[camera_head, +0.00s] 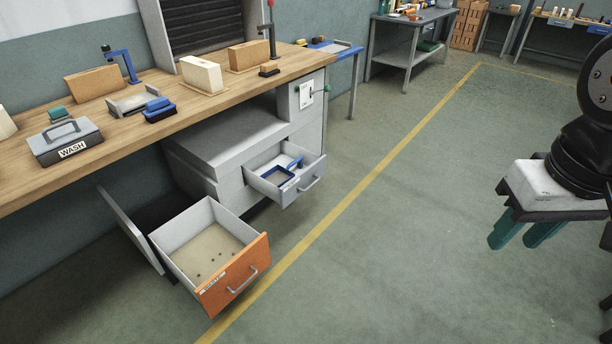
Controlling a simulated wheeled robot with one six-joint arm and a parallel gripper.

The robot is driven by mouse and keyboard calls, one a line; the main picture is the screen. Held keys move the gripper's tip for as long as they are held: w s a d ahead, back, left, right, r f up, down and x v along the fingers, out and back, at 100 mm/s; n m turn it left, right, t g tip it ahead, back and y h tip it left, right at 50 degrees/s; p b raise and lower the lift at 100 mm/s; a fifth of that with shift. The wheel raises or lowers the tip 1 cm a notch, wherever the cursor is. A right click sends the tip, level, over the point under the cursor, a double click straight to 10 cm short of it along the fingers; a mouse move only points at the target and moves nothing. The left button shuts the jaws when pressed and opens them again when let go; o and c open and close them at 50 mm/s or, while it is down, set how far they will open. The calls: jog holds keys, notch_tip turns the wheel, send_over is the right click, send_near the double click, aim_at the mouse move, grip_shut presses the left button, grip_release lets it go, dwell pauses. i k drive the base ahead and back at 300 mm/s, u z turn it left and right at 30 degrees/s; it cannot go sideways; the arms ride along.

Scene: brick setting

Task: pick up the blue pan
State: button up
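A blue pan (278,176) with a raised blue part at its right, which looks like a handle, lies inside the open grey drawer (306,170) under the workbench. The drawer walls hide part of it. My gripper (514,242) hangs over the floor at the right, well away from the drawer. Its two teal fingers point down and stand apart, with nothing between them.
An open orange-fronted drawer (232,277) juts out in front, with small dark bits inside. The wooden workbench (185,92) above carries bricks, a blue brush (159,110) and a grey box (66,142) marked WASH. The floor between drawers and gripper is clear.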

aim_at(278, 175)
jog(key=z, duration=0.55)
jog(key=i, duration=2.05)
jog(key=u, duration=0.7)
jog(key=i, duration=0.65)
jog(key=u, duration=1.2)
jog(key=i, duration=0.35)
jog(key=u, duration=0.3)
